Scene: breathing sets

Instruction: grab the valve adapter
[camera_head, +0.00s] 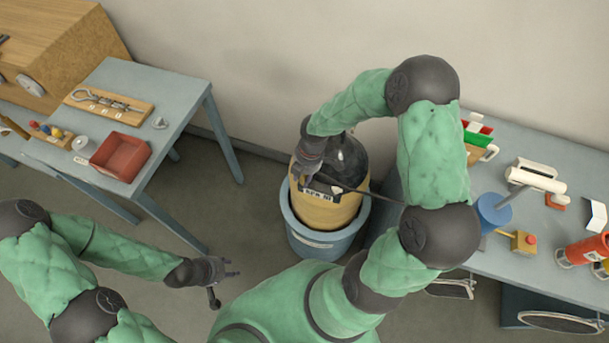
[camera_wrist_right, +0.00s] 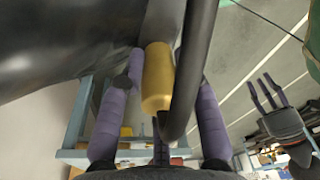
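A yellow cylinder with a black top (camera_head: 325,207) stands in a blue tub (camera_head: 310,240). In the right wrist view a brass-coloured cylindrical fitting (camera_wrist_right: 158,78), which looks like the valve adapter, sits beside a black hose (camera_wrist_right: 196,70) under a dark rounded surface. My right gripper (camera_head: 309,172) is at the cylinder's top. Its purple fingers (camera_wrist_right: 168,85) lie on both sides of the fitting, apart, with gaps visible; contact at the fingertips is unclear. My left gripper (camera_head: 228,270) is open and empty, left of and below the tub in the head view.
A grey table (camera_head: 150,85) at left holds a red tray (camera_head: 120,157) and a wooden tool board (camera_head: 108,107). A bench (camera_head: 490,165) at right carries a blue round object (camera_head: 492,211), a red cylinder (camera_head: 588,249) and other items. Bare floor lies between left table and tub.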

